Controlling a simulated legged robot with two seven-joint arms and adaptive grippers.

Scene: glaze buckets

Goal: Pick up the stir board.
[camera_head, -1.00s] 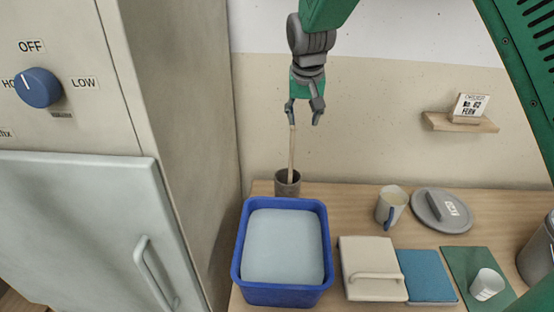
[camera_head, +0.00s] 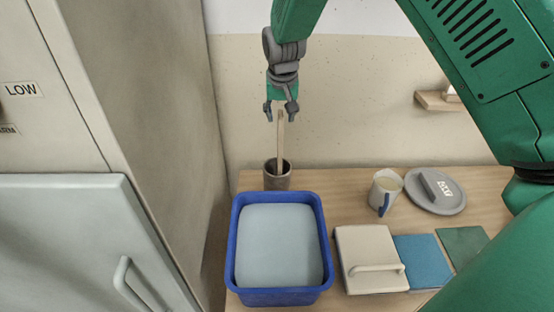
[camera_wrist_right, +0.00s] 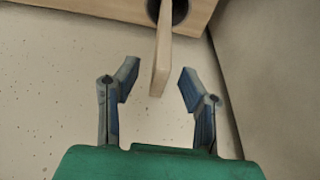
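The stir board (camera_head: 280,141) is a thin, light wooden slat standing nearly upright in a dark grey-brown cup (camera_head: 277,176) at the back left of the table. My right gripper (camera_head: 281,114) is above it, fingers pointing down, at the board's top end. In the right wrist view the board (camera_wrist_right: 161,50) reaches in between the two open fingers (camera_wrist_right: 158,90), with a gap on each side. The cup's dark mouth (camera_wrist_right: 178,12) shows at the top of that view. My left gripper is not in view.
A blue tub (camera_head: 234,245) with pale contents stands in front of the cup. A white mug (camera_head: 384,190), a grey lid (camera_head: 443,198), a beige handled block (camera_head: 365,247) and a blue tile (camera_head: 423,262) lie to the right. A large grey cabinet (camera_head: 90,235) stands at left.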

